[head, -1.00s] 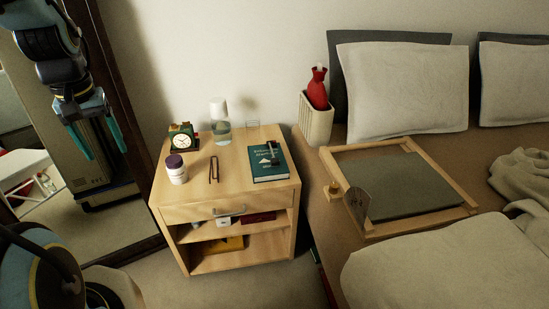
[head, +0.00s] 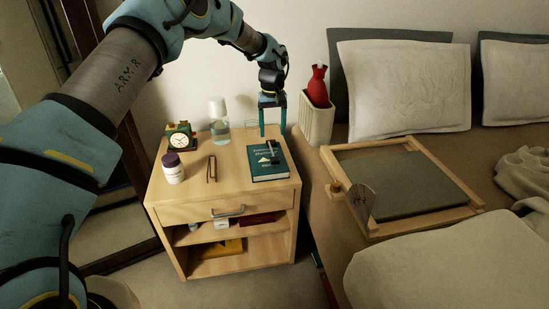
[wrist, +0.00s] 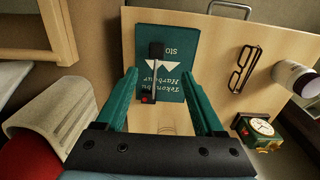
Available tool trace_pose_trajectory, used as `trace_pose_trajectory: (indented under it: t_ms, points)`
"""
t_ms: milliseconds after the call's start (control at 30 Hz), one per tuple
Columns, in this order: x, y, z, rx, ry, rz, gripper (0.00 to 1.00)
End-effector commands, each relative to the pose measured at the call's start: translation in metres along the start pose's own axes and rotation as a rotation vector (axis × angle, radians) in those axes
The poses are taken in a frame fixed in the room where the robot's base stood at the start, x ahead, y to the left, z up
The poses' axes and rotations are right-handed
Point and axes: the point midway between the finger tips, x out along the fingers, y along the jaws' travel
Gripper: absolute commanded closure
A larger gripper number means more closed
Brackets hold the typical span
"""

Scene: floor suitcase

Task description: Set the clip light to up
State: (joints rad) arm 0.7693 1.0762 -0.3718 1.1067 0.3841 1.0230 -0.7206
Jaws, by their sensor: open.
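The clip light (head: 272,152) is a small black lamp on the teal book (head: 266,168) at the right of the nightstand top. In the wrist view the clip light (wrist: 154,65) has a square black head, a thin stem and a red-marked end, lying along the book (wrist: 180,60). My gripper (head: 272,136) is open, pointing down just behind the book and above the nightstand. In the wrist view its teal fingers (wrist: 166,80) stand either side of the clip light's stem, apart from it. I cannot tell how far the lamp head is tilted.
The nightstand (head: 225,193) also holds a clock (head: 180,137), a pill bottle (head: 172,168), glasses (head: 211,168) and a carafe (head: 219,122). A pale bin with a red bottle (head: 318,88) stands right behind. A wooden tray (head: 405,185) lies on the bed.

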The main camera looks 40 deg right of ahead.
Motion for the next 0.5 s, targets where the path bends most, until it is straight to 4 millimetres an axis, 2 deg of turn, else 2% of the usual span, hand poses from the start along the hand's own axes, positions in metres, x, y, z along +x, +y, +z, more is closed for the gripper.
trace_pose_trajectory:
  t_ms: [233,500]
  points:
    - [0.019,0.006,0.000,-0.004,-0.003,-0.001,0.30]
    - [0.068,0.006,0.001,-0.004,-0.004,-0.001,0.30]
